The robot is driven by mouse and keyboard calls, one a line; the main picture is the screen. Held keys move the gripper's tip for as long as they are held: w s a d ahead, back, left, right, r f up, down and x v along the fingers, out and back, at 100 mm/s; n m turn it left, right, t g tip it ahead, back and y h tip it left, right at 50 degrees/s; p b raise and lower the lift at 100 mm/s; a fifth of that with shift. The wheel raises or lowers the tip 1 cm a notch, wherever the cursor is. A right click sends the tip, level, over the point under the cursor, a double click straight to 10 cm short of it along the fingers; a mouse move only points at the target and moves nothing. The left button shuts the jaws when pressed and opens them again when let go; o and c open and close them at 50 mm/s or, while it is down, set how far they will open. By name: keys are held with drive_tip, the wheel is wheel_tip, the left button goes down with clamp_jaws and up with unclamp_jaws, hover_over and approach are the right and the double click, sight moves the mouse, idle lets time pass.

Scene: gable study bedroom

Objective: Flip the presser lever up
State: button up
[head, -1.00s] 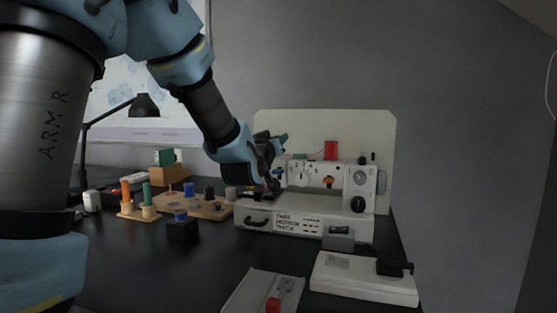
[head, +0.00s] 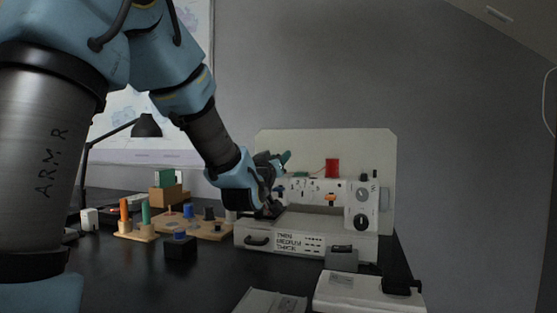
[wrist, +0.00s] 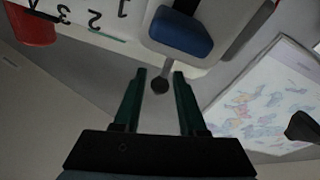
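The white sewing machine (head: 335,190) stands on the dark desk. My gripper (wrist: 159,74) is at its left end; in the head view my wrist largely hides the fingers. In the wrist view the two dark green fingers are open. A short grey rod with a dark round knob (wrist: 160,86), seemingly the presser lever, reaches from the machine into the gap between them. The knob lies between the fingers near their tips, with a visible gap on each side. A blue pad (wrist: 181,32) sits on the machine beside the rod's base. I cannot tell whether the lever is up or down.
A red spool (head: 332,168) stands on top of the machine. A pale board (head: 380,145) is behind it. A wooden peg board (head: 205,228), a dark block (head: 180,246) and a black lamp (head: 146,127) are to the left. A white box (head: 365,293) is in front.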

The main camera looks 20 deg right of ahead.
drive_tip(key=shift+o, duration=1)
drive_tip(key=v, duration=1.1)
drive_tip(key=shift+b, duration=0.3)
